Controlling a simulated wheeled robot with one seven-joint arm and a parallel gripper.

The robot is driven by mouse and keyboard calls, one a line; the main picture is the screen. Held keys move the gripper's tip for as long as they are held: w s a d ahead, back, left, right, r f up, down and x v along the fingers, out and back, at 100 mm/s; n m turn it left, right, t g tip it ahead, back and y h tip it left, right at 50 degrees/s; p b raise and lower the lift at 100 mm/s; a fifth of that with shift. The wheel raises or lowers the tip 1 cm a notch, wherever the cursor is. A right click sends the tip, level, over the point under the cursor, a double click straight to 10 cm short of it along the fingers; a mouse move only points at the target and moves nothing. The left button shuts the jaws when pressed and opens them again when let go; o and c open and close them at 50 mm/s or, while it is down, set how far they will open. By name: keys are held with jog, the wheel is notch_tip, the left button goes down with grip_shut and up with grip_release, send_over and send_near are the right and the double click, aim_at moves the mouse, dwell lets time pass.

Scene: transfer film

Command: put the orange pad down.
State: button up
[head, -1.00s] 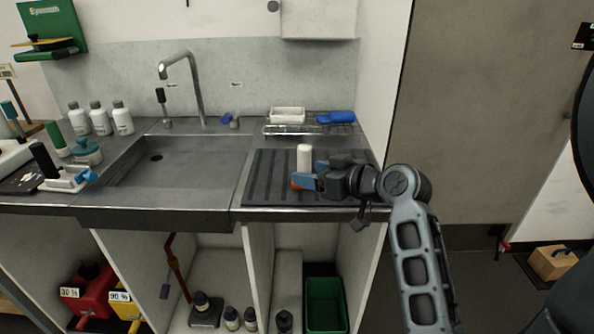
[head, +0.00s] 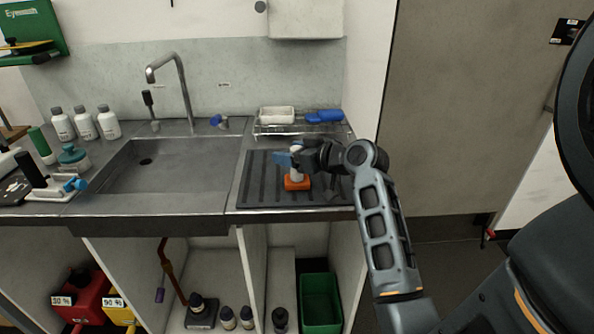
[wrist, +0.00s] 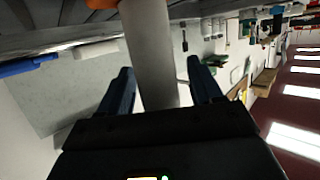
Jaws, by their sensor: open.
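The orange pad (head: 297,183) lies on the dark ridged drainboard (head: 262,190) right of the sink. A white cylinder (head: 297,174) stands up from it, partly hidden by my gripper in the head view. In the wrist view the pale cylinder (wrist: 150,50) runs between my two fingers, with a bit of the orange pad (wrist: 101,4) at the top edge. My gripper (head: 284,159) is level with the upper part of the cylinder, its blue fingers on either side. In the wrist view my gripper (wrist: 160,88) is open, with a gap beside the cylinder.
A wire rack (head: 270,129) with a white tray (head: 277,115) and a blue item (head: 325,116) stands behind the drainboard. The sink (head: 180,170) is at left, with a tall faucet (head: 182,85). A wall closes the right side.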

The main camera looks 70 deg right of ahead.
jog(key=shift+c, duration=0.5)
grip_shut()
